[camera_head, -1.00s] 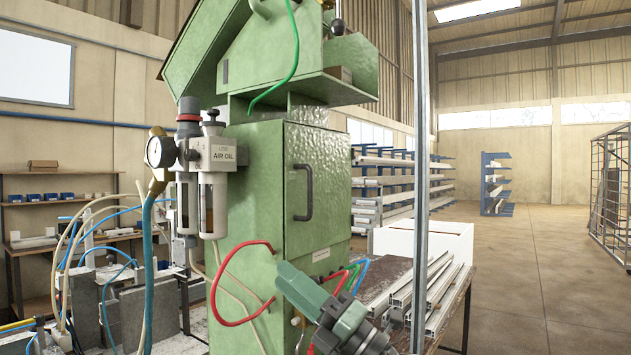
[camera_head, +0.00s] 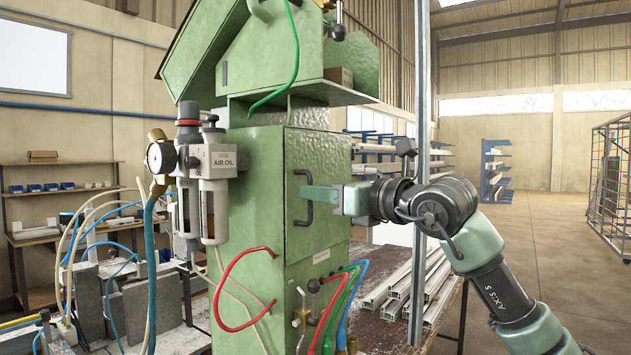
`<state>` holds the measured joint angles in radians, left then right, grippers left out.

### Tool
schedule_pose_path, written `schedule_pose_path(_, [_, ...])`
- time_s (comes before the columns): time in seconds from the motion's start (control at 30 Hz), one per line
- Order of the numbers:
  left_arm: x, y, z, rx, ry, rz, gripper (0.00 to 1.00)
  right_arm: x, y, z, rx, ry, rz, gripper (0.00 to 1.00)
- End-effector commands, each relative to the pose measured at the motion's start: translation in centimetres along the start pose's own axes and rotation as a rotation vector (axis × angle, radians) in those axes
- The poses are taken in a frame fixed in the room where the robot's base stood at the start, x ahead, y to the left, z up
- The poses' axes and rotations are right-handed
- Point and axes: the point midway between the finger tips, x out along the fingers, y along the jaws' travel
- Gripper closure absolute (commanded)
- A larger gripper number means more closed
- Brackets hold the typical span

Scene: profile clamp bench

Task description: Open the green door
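The green door (camera_head: 322,240) is the front panel of the green machine cabinet and appears closed in its frame. It has a dark vertical pull handle (camera_head: 308,214) near its left edge. My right arm comes in from the right, and its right gripper (camera_head: 306,194) points left across the door at handle height. The teal fingers overlap the middle of the handle, hiding that part of it. I cannot tell whether they are around the handle or only in front of it, or how far apart they are. My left gripper is not in view.
An air regulator with a gauge (camera_head: 160,158) sticks out left of the cabinet. Red, green and blue hoses (camera_head: 338,295) loop below the door. A vertical metal post (camera_head: 421,90) stands at right, near my arm. Metal profiles (camera_head: 405,285) lie on the bench at right.

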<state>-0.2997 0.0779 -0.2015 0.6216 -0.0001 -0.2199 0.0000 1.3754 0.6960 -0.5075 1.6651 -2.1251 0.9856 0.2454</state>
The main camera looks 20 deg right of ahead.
Motion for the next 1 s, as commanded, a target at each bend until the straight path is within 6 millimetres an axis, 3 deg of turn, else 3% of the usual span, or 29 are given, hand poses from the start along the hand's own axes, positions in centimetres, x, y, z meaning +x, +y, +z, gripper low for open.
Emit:
schedule_pose_path(0.17, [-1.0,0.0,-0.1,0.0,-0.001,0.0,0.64,1.6,0.0,0.1,0.0,0.001,0.0,0.69])
schedule_pose_path(0.43, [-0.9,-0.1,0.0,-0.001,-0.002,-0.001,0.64,1.8,0.0,-0.1,0.0,-0.001,0.0,0.69])
schedule_pose_path(0.47, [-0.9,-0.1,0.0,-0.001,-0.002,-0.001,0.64,1.8,0.0,-0.1,0.0,-0.001,0.0,0.71])
schedule_pose_path(0.57, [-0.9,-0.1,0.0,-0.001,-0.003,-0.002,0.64,1.8,0.0,-0.1,0.0,-0.001,0.001,0.99])
schedule_pose_path(1.0, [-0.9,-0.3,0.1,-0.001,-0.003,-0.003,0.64,1.7,0.0,0.0,0.0,-0.001,0.0,1.0])
